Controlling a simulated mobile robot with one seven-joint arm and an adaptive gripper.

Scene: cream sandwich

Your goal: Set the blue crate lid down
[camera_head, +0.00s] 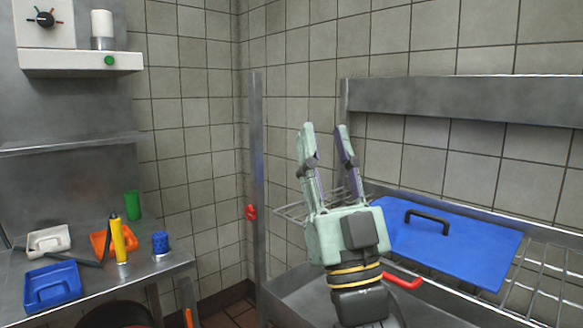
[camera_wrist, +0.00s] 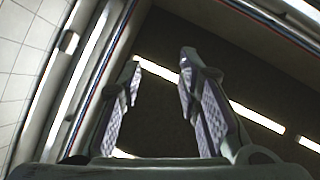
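The blue crate lid (camera_head: 465,246) lies flat on a wire rack at the right in the head view, with its black handle (camera_head: 427,216) on top. My gripper (camera_head: 324,130) is raised in front and to the left of the lid, fingers pointing up. The two fingers are apart with nothing between them. In the wrist view my gripper (camera_wrist: 160,72) also shows its fingers spread and empty. The lid does not show clearly in the wrist view. My gripper and wrist hide the lid's left edge.
The wire rack (camera_head: 535,278) stands over a metal basin (camera_head: 290,290). A metal post (camera_head: 257,190) rises at the rack's left. The steel table (camera_head: 140,270) at the left holds a blue scoop (camera_head: 52,286), a yellow-bodied tool (camera_head: 118,240) and a green cup (camera_head: 132,205).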

